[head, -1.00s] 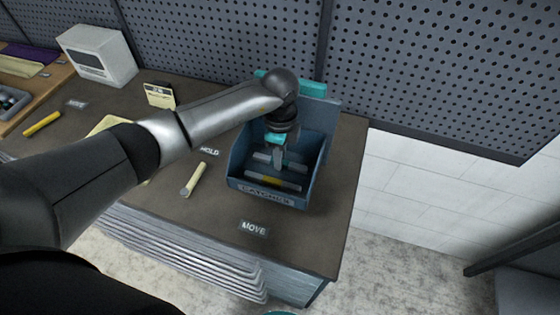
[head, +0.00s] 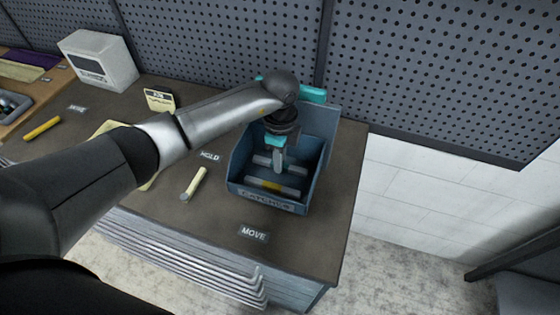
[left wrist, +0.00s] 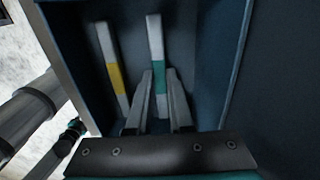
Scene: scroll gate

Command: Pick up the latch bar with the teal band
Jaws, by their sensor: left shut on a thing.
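The latch bar with the teal band (left wrist: 155,42) lies in the blue catcher bin (head: 234,166). It is a grey bar with a teal stripe near its middle. My left gripper (left wrist: 159,74) reaches down into the bin and is shut on this bar, one finger on each side at the band. In the head view the bar (head: 262,161) shows on both sides of my left gripper (head: 278,168), which hides its middle. A second grey bar with a yellow band (head: 271,185) lies beside it, nearer the bin's front; it also shows in the left wrist view (left wrist: 115,78).
The bin walls stand close around the gripper. A cream stick (head: 194,184) lies left of the bin, and a yellow stick (head: 42,128) lies farther left. A white box-shaped device (head: 98,62) stands at the back. A perforated panel (head: 220,40) rises behind the bench.

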